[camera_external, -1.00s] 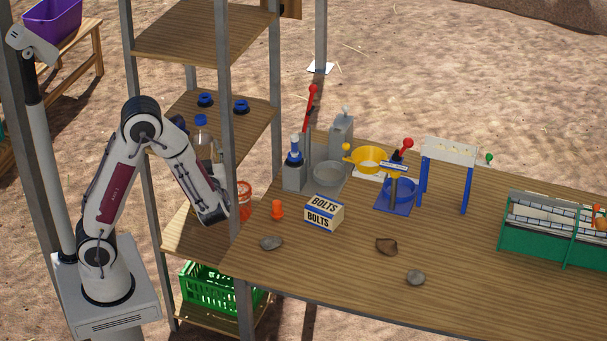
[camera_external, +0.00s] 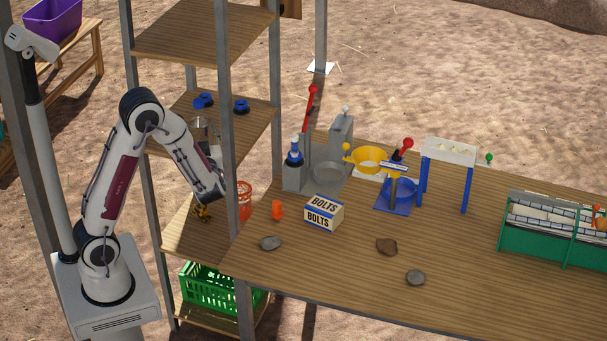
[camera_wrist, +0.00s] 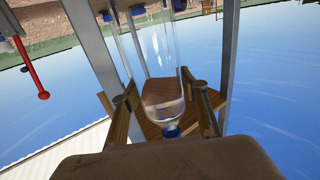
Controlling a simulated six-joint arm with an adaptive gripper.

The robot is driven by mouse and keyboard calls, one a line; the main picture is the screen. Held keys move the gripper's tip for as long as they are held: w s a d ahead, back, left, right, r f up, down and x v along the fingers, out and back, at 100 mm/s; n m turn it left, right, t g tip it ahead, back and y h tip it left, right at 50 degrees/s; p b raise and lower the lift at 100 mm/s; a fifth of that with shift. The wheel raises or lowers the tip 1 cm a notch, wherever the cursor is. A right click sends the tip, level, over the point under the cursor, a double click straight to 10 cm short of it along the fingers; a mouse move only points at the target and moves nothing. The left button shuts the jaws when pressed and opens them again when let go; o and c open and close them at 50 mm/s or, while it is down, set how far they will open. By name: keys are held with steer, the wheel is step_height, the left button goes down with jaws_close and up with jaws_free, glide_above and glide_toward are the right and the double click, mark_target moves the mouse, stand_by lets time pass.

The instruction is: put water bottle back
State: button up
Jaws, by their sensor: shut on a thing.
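In the wrist view, my gripper (camera_wrist: 166,106) has its two fingers on either side of a clear water bottle (camera_wrist: 158,62), shut on it. The bottle's body runs from the top of the picture down between the fingers, and a blue cap-like part (camera_wrist: 171,131) shows at the lower end. In the external view, a clear body that looks like the bottle (camera_external: 198,128) shows at the middle shelf (camera_external: 250,122), partly behind my forearm.
Shelf posts (camera_external: 228,130) stand close to my arm. A green crate (camera_external: 205,288) sits below; the workbench (camera_external: 340,270) holds a bolts box (camera_external: 323,213).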

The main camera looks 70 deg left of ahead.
steer(key=x, duration=0.9)
steer(key=shift+a, duration=0.2)
steer(key=shift+w, duration=0.1)
steer(key=shift+f, duration=1.7)
steer(key=shift+f, duration=0.1)
steer(key=o, duration=1.3)
steer(key=shift+f, duration=0.1)
steer(key=shift+v, duration=6.05)
steer(key=shift+r, duration=0.2)
